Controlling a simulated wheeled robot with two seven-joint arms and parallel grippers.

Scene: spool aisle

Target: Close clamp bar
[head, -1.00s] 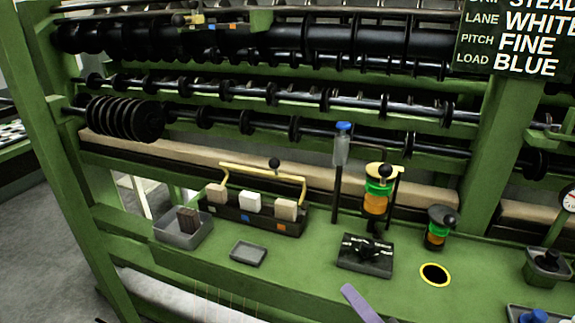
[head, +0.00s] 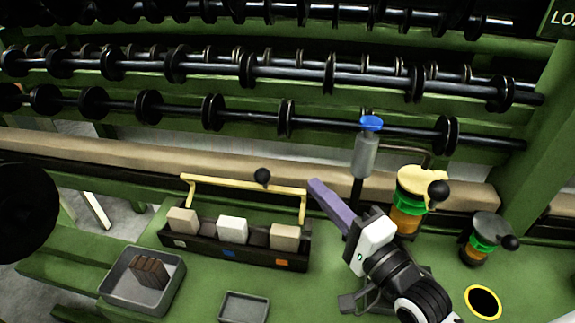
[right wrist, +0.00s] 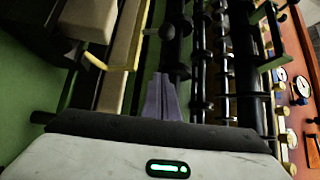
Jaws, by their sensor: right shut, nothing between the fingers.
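The yellow clamp bar (head: 240,184) with its black ball knob (head: 263,176) stands raised over a black holder (head: 203,243). The holder carries a tan block (head: 182,220), a white block (head: 232,230) and another tan block (head: 285,237). My right gripper (head: 314,184) comes from the lower right, its purple fingers shut and empty, with the tips just right of the bar's right end. I cannot tell whether they touch. My left gripper is out of view.
A blue-capped bottle (head: 365,155) and a yellow-topped orange canister (head: 407,212) stand close to the right gripper. A grey bin (head: 118,300) and a small grey tray (head: 243,308) sit in front of the holder. Black spool rods (head: 180,107) run behind.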

